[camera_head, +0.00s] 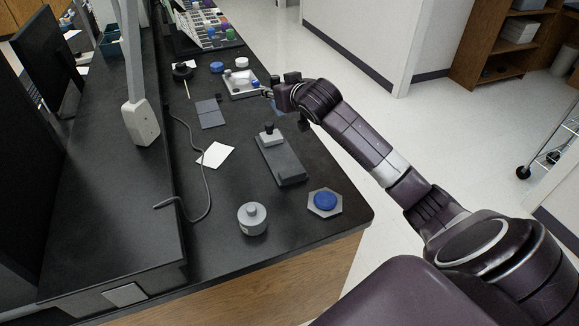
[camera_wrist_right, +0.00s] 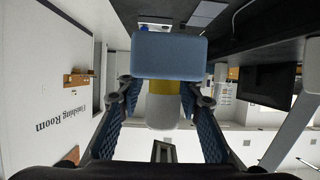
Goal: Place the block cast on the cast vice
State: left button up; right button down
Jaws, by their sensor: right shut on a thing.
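My right gripper (camera_head: 268,93) reaches over the far part of the black counter, beside a small pale tray (camera_head: 243,92). In the right wrist view my right gripper (camera_wrist_right: 166,92) has its blue-padded fingers on both sides of a blue block with a yellow and white part below it, which looks like the block cast (camera_wrist_right: 169,57). The gripper is shut on it. A grey device that looks like the cast vice (camera_head: 285,166) stands on the counter nearer to me, with a lighter block and a black knob at its far end. My left gripper is out of view.
A hexagonal base with a blue disc (camera_head: 324,200) and a grey lidded jar (camera_head: 252,218) stand near the counter's front edge. A white card (camera_head: 215,154), a grey flat pad (camera_head: 210,114) and a dark cable (camera_head: 205,190) lie left of the vice. A rack (camera_head: 208,28) stands at the back.

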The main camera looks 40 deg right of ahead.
notch_tip(320, 180, down, 16)
jog(key=shift+s+d, duration=0.1)
jog(key=shift+d, duration=0.05)
notch_tip(320, 180, down, 4)
jog(key=shift+f, duration=0.1)
pick_arm(q)
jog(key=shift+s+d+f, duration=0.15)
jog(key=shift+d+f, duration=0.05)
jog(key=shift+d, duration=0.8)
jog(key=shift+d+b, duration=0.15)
jog(key=shift+b, duration=0.15)
pick_arm(e)
jog(key=shift+f, duration=0.1)
jog(key=c, duration=1.4)
grip_release()
jog(key=shift+s+f, duration=0.1)
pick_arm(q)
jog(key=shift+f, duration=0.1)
